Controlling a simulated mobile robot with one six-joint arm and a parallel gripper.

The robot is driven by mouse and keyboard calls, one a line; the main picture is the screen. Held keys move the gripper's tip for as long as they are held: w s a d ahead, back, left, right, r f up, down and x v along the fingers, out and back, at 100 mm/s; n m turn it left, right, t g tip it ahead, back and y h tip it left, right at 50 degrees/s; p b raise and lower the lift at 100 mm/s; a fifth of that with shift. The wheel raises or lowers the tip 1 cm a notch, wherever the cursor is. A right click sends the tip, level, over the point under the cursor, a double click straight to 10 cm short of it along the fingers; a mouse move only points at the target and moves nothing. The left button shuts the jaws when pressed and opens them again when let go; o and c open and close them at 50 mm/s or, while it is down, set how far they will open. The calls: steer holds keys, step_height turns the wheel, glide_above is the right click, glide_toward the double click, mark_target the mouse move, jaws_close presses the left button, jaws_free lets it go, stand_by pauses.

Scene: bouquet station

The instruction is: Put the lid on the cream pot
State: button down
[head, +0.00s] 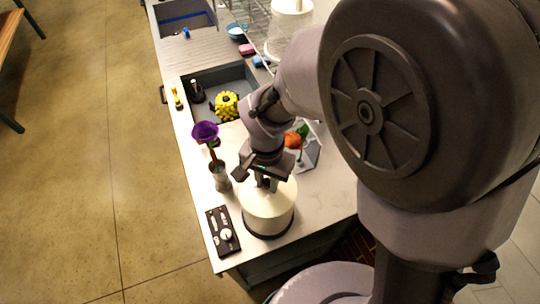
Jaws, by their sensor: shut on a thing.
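The cream pot (268,217) stands upright near the front end of the counter, with a dark band at its base. My gripper (267,184) points down at the top of the pot and is shut on what looks like the lid's knob. The pale lid (284,190) appears to be at the pot's top. Its edge is hard to tell from the pot, so I cannot tell whether it is fully seated. My gripper and wrist hide part of the top.
A vase (220,177) with a purple flower (205,131) stands close left of the pot. A black panel (223,232) lies at the front left edge. An orange flower (293,140) is behind right. A grey tray (235,78) holds a yellow flower (226,105).

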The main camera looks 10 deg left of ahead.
steer(key=shift+f+b, duration=0.3)
steer(key=shift+b, duration=0.1)
steer(key=c, duration=1.1)
jaws_free()
steer(key=shift+c, duration=0.2)
step_height(320, 180, up, 18)
steer(key=p, duration=0.4)
steer(key=shift+f, duration=0.25)
steer(key=s+d+f+t+y+b, duration=0.1)
steer(key=s+d+f+t+b, duration=0.2)
steer(key=d+f+b, duration=0.3)
steer(key=s+d+f+m+t+y+b, duration=0.1)
steer(key=s+d+f+b, duration=0.3)
steer(key=d+b, duration=0.6)
step_height(320, 180, down, 3)
steer(key=t+b, duration=0.1)
steer(key=b, duration=0.1)
steer(key=shift+r+t+b, duration=0.15)
steer(key=shift+t+b, duration=0.25)
